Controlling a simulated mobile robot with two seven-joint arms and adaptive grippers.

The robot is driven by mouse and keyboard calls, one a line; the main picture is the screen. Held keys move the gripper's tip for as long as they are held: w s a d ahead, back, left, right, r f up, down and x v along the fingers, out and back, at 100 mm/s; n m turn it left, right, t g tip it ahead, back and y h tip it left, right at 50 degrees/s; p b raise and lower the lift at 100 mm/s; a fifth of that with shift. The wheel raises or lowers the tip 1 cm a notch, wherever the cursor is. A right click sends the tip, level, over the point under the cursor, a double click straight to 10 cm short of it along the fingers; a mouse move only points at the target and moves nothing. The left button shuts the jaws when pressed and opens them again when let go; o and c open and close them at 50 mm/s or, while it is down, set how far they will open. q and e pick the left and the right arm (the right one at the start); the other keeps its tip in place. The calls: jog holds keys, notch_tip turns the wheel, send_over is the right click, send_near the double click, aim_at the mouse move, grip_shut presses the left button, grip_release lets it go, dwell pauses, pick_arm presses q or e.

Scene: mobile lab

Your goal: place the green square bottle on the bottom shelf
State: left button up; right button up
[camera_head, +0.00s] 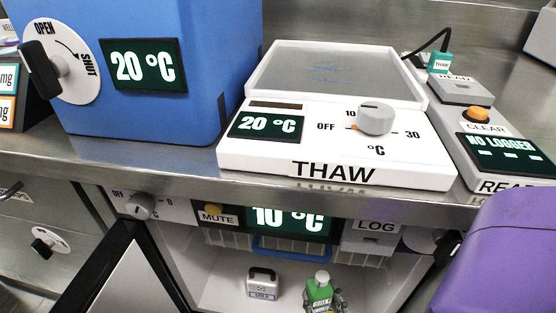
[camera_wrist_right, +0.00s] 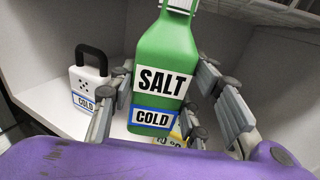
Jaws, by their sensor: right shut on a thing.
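The green square bottle (camera_head: 319,290) has a white cap and stands near the bottom of the head view, in front of the open cabinet interior. In the right wrist view the bottle (camera_wrist_right: 165,52) fills the middle, nearly upright, with SALT and COLD labels. My right gripper (camera_wrist_right: 163,100) is shut on it, with fingers on both sides of its body. In the head view the right gripper (camera_head: 324,303) is partly cut off. A white shelf surface (camera_head: 222,288) shows inside the cabinet; whether the bottle touches it I cannot tell. My left gripper is not in view.
A white COLD-labelled block with a dark handle (camera_head: 262,284) stands left of the bottle. A wire basket (camera_head: 225,238) hangs above. The open cabinet door (camera_head: 118,285) is at left. The counter edge (camera_head: 150,172) overhangs, carrying the THAW unit (camera_head: 300,150) and blue box (camera_head: 150,110).

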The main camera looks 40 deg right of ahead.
aim_at(308, 289)
jog(key=w, duration=0.1)
jog(key=w+f+b, duration=0.1)
jog(key=w, duration=0.1)
jog(key=w+f, duration=0.1)
jog(key=shift+w+f, duration=0.1)
jog(key=shift+w, duration=0.25)
jog(key=w+f+b, duration=0.1)
jog(key=f+b, duration=0.1)
jog(key=w+f+b, duration=0.2)
jog(key=f, duration=0.1)
jog(key=w+f+b, duration=0.1)
jog(key=f+b, duration=0.1)
jog(key=f, duration=0.1)
jog(key=shift+w+d+f, duration=0.15)
jog(key=shift+w, duration=0.15)
jog(key=shift+f, duration=0.15)
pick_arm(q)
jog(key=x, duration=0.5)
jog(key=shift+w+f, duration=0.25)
pick_arm(e)
jog(key=shift+f, duration=0.1)
jog(key=o, duration=1.2)
jog(key=shift+s+f, duration=0.1)
jog(key=shift+c, duration=0.2)
